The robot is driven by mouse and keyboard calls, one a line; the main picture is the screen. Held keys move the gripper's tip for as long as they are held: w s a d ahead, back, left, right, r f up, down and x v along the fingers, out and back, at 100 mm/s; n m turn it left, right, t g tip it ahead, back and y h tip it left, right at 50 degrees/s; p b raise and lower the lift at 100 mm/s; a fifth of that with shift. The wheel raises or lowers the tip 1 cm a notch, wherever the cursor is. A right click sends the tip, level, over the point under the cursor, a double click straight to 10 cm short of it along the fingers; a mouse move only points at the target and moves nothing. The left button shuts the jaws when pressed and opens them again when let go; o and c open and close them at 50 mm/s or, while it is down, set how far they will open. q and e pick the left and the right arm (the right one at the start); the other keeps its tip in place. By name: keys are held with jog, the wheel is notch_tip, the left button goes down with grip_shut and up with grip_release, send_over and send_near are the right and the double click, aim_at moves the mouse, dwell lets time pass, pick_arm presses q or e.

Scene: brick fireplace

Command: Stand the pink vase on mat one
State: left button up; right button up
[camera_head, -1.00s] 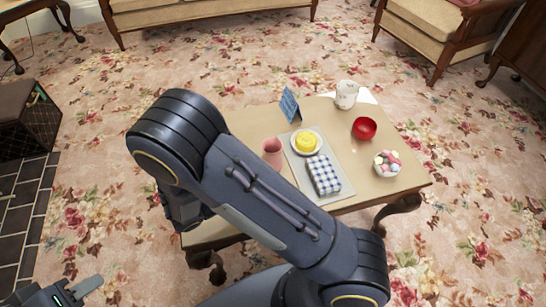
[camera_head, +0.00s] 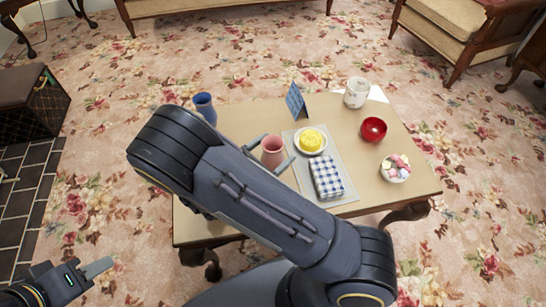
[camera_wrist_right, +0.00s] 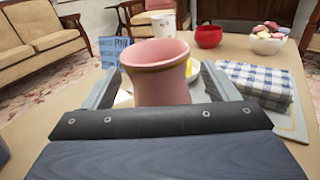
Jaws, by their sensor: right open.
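The pink vase (camera_head: 272,152) is upright at the left of a grey mat (camera_head: 341,163) on the wooden table; its base is hidden by my right arm. My right gripper (camera_head: 271,153) is open, with one finger on each side of the vase. In the right wrist view the vase (camera_wrist_right: 162,78) shows between the fingers, with a gap on both sides. No marking on the mat tells me whether it is mat one. My left gripper (camera_head: 88,274) is low at the left, away from the table; only one finger shows clearly.
On the mat are a plate with a yellow item (camera_head: 311,140) and a checked cloth (camera_head: 326,177). A blue card (camera_head: 296,101) stands behind them. A blue vase (camera_head: 205,107) is at the left, a white jar (camera_head: 356,92), red bowl (camera_head: 373,129) and filled bowl (camera_head: 395,168) at the right.

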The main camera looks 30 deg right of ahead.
jog(key=shift+x, duration=1)
jog(key=shift+c, duration=0.2)
jog(key=c, duration=1.2)
jog(key=shift+c, duration=0.2)
